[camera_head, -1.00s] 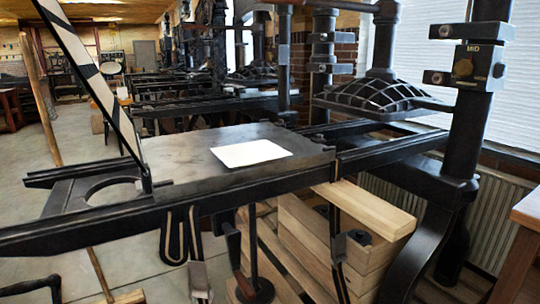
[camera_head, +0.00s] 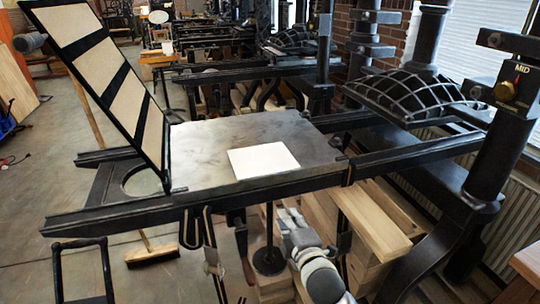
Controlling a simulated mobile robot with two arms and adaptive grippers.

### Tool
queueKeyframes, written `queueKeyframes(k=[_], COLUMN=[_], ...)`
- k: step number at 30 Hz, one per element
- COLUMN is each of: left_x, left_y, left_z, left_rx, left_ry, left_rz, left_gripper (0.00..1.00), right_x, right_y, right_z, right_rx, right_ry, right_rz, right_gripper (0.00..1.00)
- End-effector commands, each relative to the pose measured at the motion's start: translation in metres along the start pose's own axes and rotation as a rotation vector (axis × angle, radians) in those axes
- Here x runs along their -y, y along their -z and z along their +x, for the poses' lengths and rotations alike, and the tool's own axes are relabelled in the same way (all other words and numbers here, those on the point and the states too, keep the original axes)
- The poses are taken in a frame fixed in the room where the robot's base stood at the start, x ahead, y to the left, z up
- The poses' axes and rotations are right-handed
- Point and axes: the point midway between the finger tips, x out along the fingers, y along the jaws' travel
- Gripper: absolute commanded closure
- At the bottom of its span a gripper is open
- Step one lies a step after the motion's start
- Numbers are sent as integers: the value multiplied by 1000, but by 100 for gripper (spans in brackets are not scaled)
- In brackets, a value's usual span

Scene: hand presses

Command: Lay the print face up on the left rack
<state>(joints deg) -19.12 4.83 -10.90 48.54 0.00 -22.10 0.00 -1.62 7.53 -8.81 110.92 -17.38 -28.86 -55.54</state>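My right gripper (camera_head: 287,218) reaches up from the bottom middle, in front of and below the bed's front rail, apart from the sheet. Its fingers are small and seen from behind, so their opening cannot be told. I cannot make out a left rack.
A hinged frame with pale panels (camera_head: 105,75) stands tilted up at the bed's left end. The ribbed black platen (camera_head: 415,95) and post (camera_head: 490,150) stand at right. Wooden beams (camera_head: 370,220) lie below the rails. A broom (camera_head: 150,252) rests on the floor at left.

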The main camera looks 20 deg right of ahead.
Motion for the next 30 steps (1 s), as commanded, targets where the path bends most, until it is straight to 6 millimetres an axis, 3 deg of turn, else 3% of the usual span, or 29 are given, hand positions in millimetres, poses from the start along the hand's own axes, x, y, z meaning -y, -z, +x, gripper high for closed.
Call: queueKeyframes(k=[1,3,7,14,27,30], left_x=[0,0,0,0,-1,-1], left_y=[-13,-28,-44,-52,-55,-55], left_z=[-10,-11,-12,-4,29,25], left_rx=[11,18,24,26,27,27], left_ry=[0,-1,-1,-1,-1,-1], left_rz=[2,4,7,8,8,8], left_gripper=[56,56,56,56,56,56], right_x=[-25,-43,-61,-64,-71,-76], right_y=[7,12,19,21,26,27], right_z=[5,10,16,29,90,101], right_rx=[-15,-32,-50,-56,-55,-55], right_ry=[-36,-79,-127,-146,-144,-143], right_rz=[-48,-103,-168,-190,-188,-188], right_gripper=[83,83,83,83,83,83])
